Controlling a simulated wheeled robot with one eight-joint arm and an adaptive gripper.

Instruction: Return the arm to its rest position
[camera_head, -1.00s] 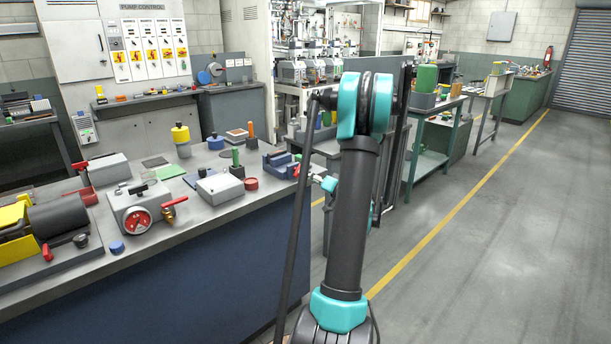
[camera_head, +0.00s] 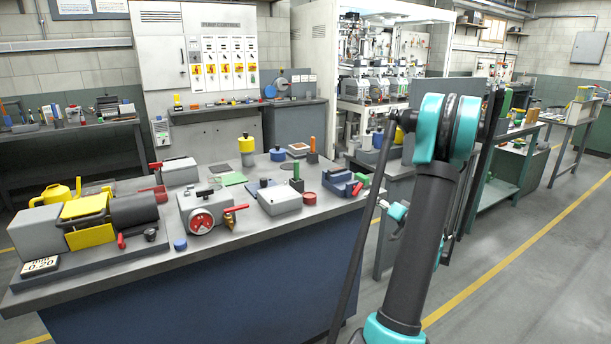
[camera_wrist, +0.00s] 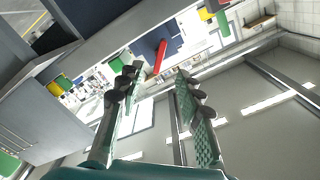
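My arm, black with teal joints, stands raised at the right of the head view, folded at its upper joint. My gripper (camera_wrist: 155,88) shows in the wrist view with its two green-padded fingers spread apart. Nothing is between the fingers; ceiling and wall show behind them.
A dark blue bench (camera_head: 240,290) at the left carries a yellow-and-black pump (camera_head: 88,222), a grey box with a red gauge (camera_head: 202,222), and several small parts. A teal-framed table (camera_head: 507,192) stands behind the arm. Grey floor (camera_head: 540,275) is open at the right.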

